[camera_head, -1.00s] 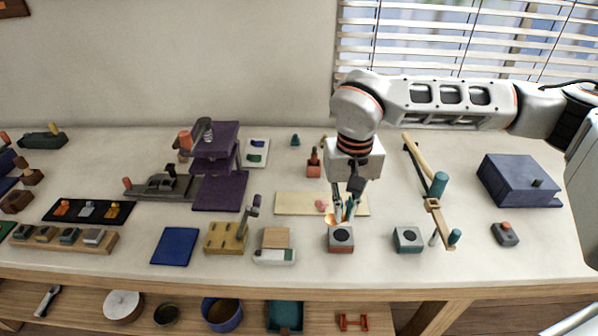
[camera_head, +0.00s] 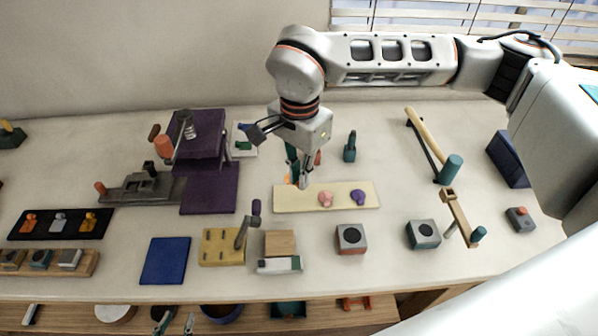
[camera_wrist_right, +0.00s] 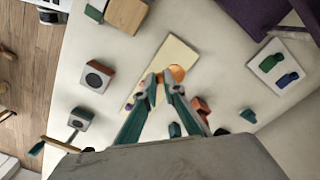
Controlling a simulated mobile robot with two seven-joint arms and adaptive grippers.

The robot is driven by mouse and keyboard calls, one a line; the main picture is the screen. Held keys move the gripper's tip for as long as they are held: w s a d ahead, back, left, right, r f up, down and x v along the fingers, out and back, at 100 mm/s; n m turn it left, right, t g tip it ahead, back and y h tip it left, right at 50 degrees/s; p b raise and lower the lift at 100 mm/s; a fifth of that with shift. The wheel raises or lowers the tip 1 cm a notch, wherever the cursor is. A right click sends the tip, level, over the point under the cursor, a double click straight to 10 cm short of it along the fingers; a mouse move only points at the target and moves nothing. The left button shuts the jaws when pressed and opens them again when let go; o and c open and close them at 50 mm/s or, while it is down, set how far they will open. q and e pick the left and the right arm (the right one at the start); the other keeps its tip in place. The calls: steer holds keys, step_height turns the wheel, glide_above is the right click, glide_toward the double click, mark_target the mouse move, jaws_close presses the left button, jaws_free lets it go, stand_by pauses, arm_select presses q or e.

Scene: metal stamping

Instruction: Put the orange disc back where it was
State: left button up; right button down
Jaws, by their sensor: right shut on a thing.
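The orange disc (camera_wrist_right: 177,73) is between the fingertips of my right gripper (camera_wrist_right: 160,82), which is shut on it. In the head view the right gripper (camera_head: 299,184) points down over the left end of a cream board (camera_head: 300,202), and an orange edge of the disc (camera_head: 287,180) shows beside the fingers. I cannot tell whether the disc touches the board. A pink piece (camera_head: 325,198) and a purple piece (camera_head: 358,197) stand on the board, right of the gripper.
Grey boxes with dark round tops (camera_head: 351,239) (camera_head: 423,234) stand in front of the board. A wooden block (camera_head: 280,243) and a yellow lever block (camera_head: 221,247) stand front-left. A purple press (camera_head: 208,187) stands left, and a teal upright piece (camera_head: 349,148) behind the board.

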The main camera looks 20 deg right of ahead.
steer(key=b, duration=0.3)
glide_above(299, 204)
steer(key=shift+f, duration=2.3)
steer(key=shift+f+b, duration=0.45)
steer(key=shift+f, duration=0.2)
steer(key=shift+f+b, duration=0.35)
steer(key=shift+f, duration=0.25)
steer(key=c, duration=2.1)
jaws_free()
steer(key=shift+r, duration=0.1)
step_height(299, 204, up, 12)
steer(key=shift+f, duration=0.1)
steer(key=shift+s, duration=0.1)
